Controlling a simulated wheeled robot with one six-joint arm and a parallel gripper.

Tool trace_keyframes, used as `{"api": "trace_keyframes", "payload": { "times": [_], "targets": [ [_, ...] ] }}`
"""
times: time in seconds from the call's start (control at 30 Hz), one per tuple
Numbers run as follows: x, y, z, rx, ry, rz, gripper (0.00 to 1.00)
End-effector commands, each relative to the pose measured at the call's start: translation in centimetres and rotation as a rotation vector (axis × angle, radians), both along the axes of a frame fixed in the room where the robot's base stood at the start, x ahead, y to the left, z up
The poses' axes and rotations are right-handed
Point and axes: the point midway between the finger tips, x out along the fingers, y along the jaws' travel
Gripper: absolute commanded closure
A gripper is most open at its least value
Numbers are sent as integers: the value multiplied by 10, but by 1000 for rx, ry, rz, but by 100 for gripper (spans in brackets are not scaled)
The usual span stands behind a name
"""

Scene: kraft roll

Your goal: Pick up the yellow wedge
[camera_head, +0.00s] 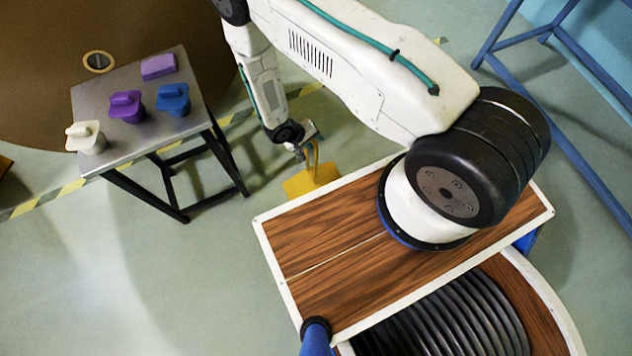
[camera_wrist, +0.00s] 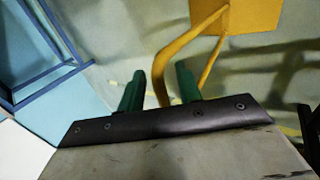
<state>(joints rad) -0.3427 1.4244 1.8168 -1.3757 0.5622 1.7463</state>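The yellow wedge (camera_head: 312,181) is a flat yellow plate with a tall bent handle. It shows just behind the far edge of my wood-topped base in the head view. In the wrist view the wedge's plate (camera_wrist: 252,15) is at the top, and its handle runs down towards my gripper (camera_wrist: 160,72). The two green fingers stand apart, with one bar of the handle between them and visible gaps beside it. In the head view my gripper (camera_head: 304,150) is at the top of the handle. The plate's underside is hidden.
A metal-topped table (camera_head: 143,136) at the left holds a white (camera_head: 87,139), a purple (camera_head: 128,108) and a blue lidded container (camera_head: 173,100), plus a lilac block (camera_head: 158,67). A large brown roll (camera_head: 40,60) lies behind. A blue frame (camera_head: 590,140) stands at the right.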

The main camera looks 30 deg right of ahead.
Motion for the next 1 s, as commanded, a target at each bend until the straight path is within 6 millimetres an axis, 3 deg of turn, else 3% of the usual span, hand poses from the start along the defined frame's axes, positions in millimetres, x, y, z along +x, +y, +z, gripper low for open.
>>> {"api": "trace_keyframes", "payload": {
  "times": [0.2, 0.3, 0.33, 1.0],
  "targets": [
    [0, 0, 0, 0, -1, 1, 68],
    [0, 0, 0, 0, -1, 1, 96],
    [0, 0, 0, 0, -1, 1, 100],
    [0, 1, 0, 1, 0, 2, 100]
  ]
}}
